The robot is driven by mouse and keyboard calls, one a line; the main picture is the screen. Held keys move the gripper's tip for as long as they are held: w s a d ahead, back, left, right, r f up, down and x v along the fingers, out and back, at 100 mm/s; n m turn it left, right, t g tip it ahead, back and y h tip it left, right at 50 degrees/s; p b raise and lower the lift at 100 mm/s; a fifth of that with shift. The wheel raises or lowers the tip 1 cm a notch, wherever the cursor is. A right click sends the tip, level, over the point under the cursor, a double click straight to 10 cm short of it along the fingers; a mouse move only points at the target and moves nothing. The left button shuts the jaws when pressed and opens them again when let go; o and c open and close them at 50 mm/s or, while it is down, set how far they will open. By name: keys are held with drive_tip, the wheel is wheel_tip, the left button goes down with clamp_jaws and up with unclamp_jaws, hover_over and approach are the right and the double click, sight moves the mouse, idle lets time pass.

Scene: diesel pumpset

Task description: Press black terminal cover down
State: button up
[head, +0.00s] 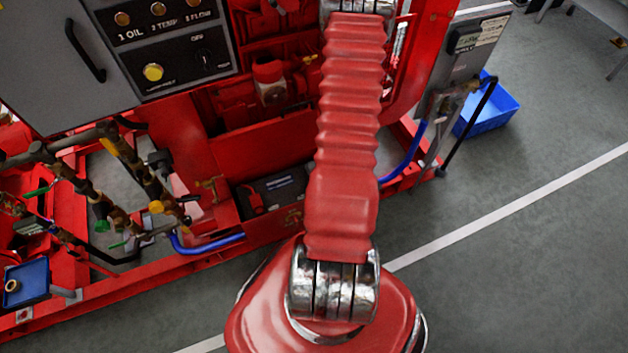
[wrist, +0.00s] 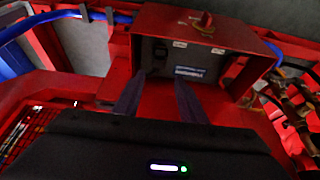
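My gripper (wrist: 158,95) shows in the wrist view as two dark fingers standing apart, with nothing between them. Its tips are in front of an open-fronted red box (wrist: 245,45) and look apart from it. Inside the box is a grey panel (wrist: 195,62) with a small black part (wrist: 158,55) at its left; I cannot tell whether this is the black terminal cover. In the head view, a dark battery (head: 283,187) sits low in the red frame, with a red cover (head: 250,201) at its left end. No black terminal cover is clearly seen there. My gripper is hidden in that view.
In the head view, pipes and valves (head: 120,185) stand at left, a grey control panel (head: 165,45) is above, and a blue crate (head: 490,110) lies at right. The floor at lower right is clear.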

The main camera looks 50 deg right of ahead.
drive_tip(key=shift+f, duration=0.15)
drive_tip(key=shift+x, duration=6.8)
drive_tip(key=shift+c, duration=0.2)
drive_tip(key=shift+a, duration=0.1)
clamp_jaws()
